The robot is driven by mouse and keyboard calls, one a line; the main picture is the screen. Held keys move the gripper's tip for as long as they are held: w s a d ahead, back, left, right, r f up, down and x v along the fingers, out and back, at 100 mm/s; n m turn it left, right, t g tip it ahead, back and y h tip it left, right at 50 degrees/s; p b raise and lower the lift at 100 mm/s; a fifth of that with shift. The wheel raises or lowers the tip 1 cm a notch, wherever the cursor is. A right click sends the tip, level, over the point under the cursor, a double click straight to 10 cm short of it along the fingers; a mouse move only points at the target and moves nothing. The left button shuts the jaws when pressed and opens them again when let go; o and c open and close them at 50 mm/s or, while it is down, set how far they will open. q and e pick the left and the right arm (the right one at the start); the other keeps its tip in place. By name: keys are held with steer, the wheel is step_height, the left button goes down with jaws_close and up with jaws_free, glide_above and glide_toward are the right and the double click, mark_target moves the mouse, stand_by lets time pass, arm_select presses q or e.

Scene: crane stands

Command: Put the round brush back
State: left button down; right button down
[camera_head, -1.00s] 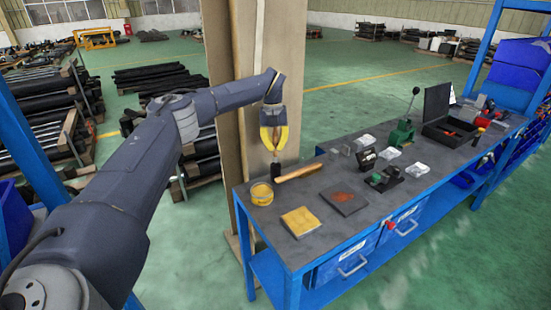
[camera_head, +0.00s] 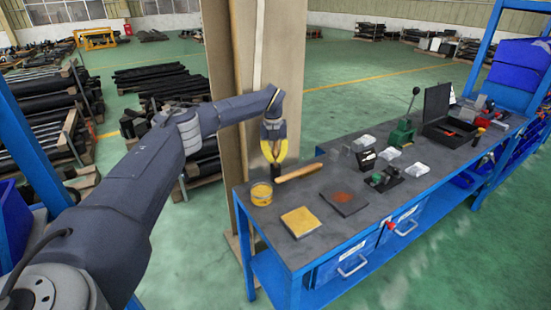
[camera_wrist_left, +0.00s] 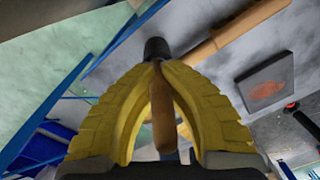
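The round brush shows as a brown handle (camera_wrist_left: 162,115) with a dark end (camera_wrist_left: 155,48) beyond the fingertips in the left wrist view. My left gripper (camera_head: 274,160) has its yellow fingers drawn together on the handle, above the left end of the bench; the fingertips (camera_wrist_left: 158,66) meet at the handle in the left wrist view. The brush is roughly upright, with its dark end (camera_head: 275,170) low. I cannot tell whether that end touches the bench. My right gripper is not in view.
On the bench (camera_head: 345,233), a yellow tin (camera_head: 261,194) and a long wooden handle (camera_head: 299,172) lie close by the gripper. A yellow pad (camera_head: 300,221) and a dark plate with a rusty patch (camera_head: 343,202) are nearer. A tall board (camera_head: 262,80) stands behind.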

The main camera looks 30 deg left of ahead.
arm_select(q)
steer(key=shift+f, duration=0.15)
steer(key=c, duration=1.6)
jaws_free()
steer(key=r, duration=1.2)
steer(key=shift+s+a+r, duration=0.15)
steer(key=shift+s+a, duration=0.05)
steer(key=shift+a, duration=0.05)
